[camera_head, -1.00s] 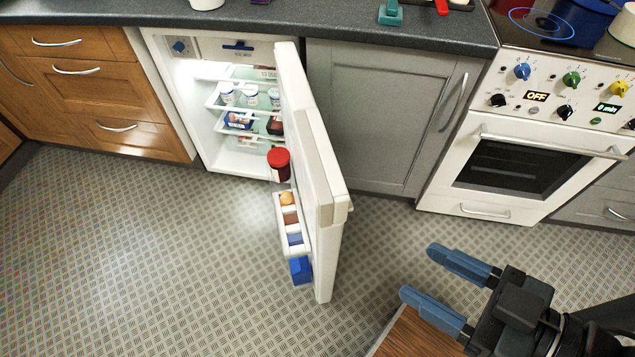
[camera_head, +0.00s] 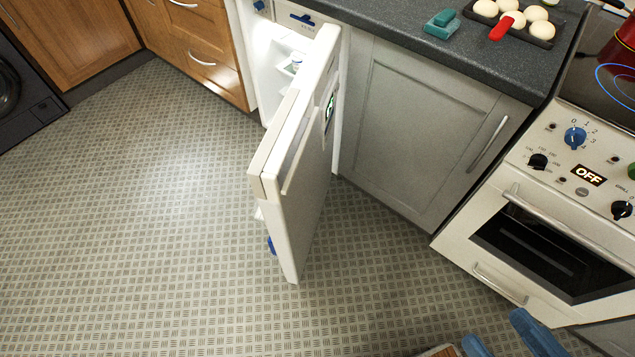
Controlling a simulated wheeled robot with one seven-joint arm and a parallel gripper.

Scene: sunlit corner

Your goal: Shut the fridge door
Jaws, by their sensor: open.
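The fridge door (camera_head: 310,195) is white and stands wide open, swung out from the counter into the room. I see its top edge and its outer face; its shelves are mostly hidden behind it, with a bit of blue showing low at its left. The fridge (camera_head: 272,55) is a lit white cabinet under the counter, with a small jar inside. My gripper (camera_head: 500,345) shows only in part at the bottom right edge. Its two blue fingers are apart with nothing between them, well away from the door, to its right.
A grey cupboard (camera_head: 415,130) and a white oven (camera_head: 540,245) stand to the right of the fridge. Wooden drawers (camera_head: 200,45) are to its left. A tray of pale round items (camera_head: 515,20) is on the counter. The patterned floor (camera_head: 140,220) is clear on the left.

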